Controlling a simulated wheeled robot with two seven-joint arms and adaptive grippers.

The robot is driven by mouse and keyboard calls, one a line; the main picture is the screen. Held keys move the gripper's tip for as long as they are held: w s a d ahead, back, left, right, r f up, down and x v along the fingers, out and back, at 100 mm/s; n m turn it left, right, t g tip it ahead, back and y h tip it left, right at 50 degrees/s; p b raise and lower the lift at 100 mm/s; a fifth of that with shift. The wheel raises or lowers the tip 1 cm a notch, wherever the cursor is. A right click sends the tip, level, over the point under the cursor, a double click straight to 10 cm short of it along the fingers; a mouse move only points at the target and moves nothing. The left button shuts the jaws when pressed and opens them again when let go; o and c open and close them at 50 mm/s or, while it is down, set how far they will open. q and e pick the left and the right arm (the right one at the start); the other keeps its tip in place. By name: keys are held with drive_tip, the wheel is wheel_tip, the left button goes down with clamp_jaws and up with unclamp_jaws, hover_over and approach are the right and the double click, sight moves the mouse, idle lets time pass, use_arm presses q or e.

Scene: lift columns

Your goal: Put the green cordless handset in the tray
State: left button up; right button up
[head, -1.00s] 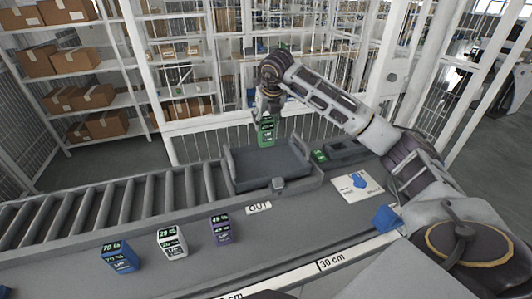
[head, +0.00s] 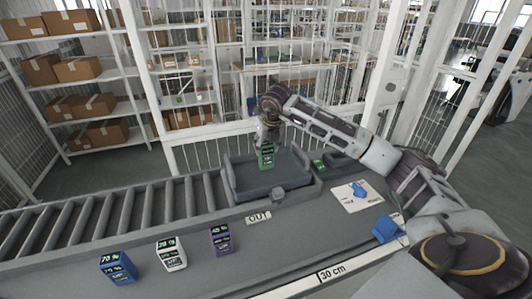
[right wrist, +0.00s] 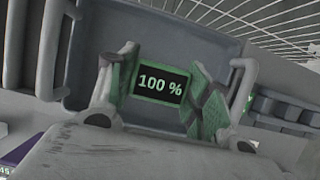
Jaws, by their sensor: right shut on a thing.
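The green handset (head: 266,157) is upright in my right gripper (head: 266,145), which is shut on it from above. In the head view it overlaps the inside of the grey tray (head: 292,172); whether it touches the tray floor I cannot tell. In the right wrist view, the handset (right wrist: 160,86) shows a dark screen reading 100 % between the two fingers of my right gripper (right wrist: 163,92). The grey tray (right wrist: 205,42) lies behind and below it, with a handle at each side. My left gripper is not in view.
A blue handset (head: 118,267), a white one (head: 171,253) and a purple one (head: 220,240) stand on the counter at the front left. Another green item (head: 318,165) lies right of the tray. An OUT label (head: 258,218) and a roller conveyor (head: 100,215) are near the tray.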

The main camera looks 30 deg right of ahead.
drive_tip(key=shift+f, duration=1.65)
drive_tip(key=o, duration=1.1)
drive_tip(key=shift+f, duration=0.1)
drive_tip(key=shift+c, duration=0.2)
drive_tip(key=shift+o, duration=2.3)
drive_tip(key=shift+r, duration=0.2)
drive_tip(key=shift+s+a+r, duration=0.1)
drive_tip(key=shift+s+r, duration=0.05)
drive_tip(key=shift+r, duration=0.4)
drive_tip(key=v, duration=0.4)
drive_tip(key=shift+s+r, duration=0.25)
drive_tip(key=shift+r, duration=0.1)
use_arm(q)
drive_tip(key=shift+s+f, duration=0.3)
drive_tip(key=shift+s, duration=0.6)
use_arm(e)
approach(267, 146)
drive_tip(key=shift+x, duration=1.1)
